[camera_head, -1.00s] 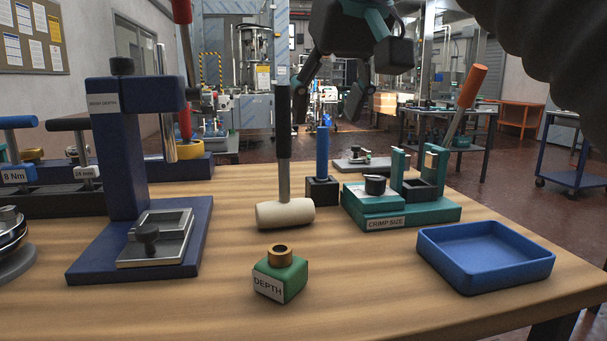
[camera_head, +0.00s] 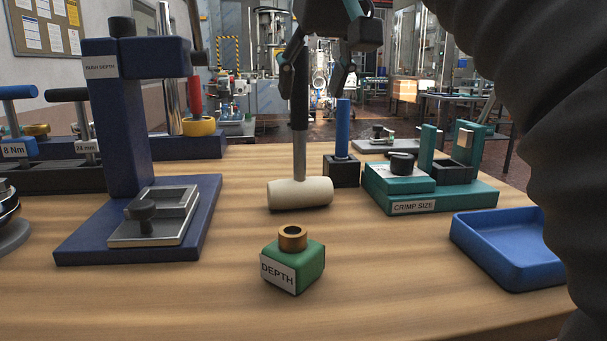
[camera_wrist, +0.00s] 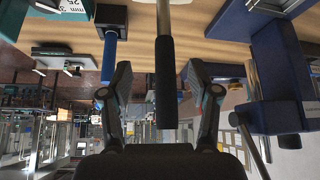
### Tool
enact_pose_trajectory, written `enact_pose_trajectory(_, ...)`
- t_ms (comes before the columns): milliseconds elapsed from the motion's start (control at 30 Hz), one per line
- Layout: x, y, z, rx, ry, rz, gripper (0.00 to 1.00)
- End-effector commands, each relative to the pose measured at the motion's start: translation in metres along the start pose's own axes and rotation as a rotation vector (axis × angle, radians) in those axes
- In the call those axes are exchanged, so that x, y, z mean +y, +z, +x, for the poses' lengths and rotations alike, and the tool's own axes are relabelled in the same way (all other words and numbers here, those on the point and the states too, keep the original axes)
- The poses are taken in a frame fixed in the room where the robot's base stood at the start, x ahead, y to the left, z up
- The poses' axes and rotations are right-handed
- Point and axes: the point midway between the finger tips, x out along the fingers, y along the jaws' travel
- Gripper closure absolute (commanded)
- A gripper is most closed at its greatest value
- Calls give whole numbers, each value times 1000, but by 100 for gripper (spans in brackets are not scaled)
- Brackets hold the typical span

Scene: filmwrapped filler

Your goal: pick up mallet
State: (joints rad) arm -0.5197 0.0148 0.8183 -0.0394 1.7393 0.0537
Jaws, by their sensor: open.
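The mallet (camera_head: 300,194) stands on the wooden table with its cream head down and its handle upright. In the wrist view its black grip (camera_wrist: 166,85) is between the two fingers of my gripper (camera_wrist: 160,78), with a gap on each side. In the head view my gripper (camera_head: 314,80) is open at the top of the handle. The top end of the grip is partly hidden there by my gripper.
A blue peg in a black block (camera_head: 341,172) stands just right of the mallet, beside the teal crimp fixture (camera_head: 430,198). A green depth block (camera_head: 294,268) is in front. A blue press stand (camera_head: 118,130) is left. My arm covers part of the blue tray (camera_head: 500,240).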

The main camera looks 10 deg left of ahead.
Motion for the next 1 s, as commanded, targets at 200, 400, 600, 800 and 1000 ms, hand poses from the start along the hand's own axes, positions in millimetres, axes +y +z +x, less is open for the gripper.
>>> enact_pose_trajectory(200,-2,0,12,0,-1,-2,39)
enact_pose_trajectory(400,-7,-1,40,-1,-1,-1,39)
enact_pose_trajectory(600,-7,-2,55,1,-1,-1,39)
enact_pose_trajectory(800,-7,-2,54,1,-1,-1,46)
enact_pose_trajectory(1000,-7,-2,54,1,-1,-2,96)
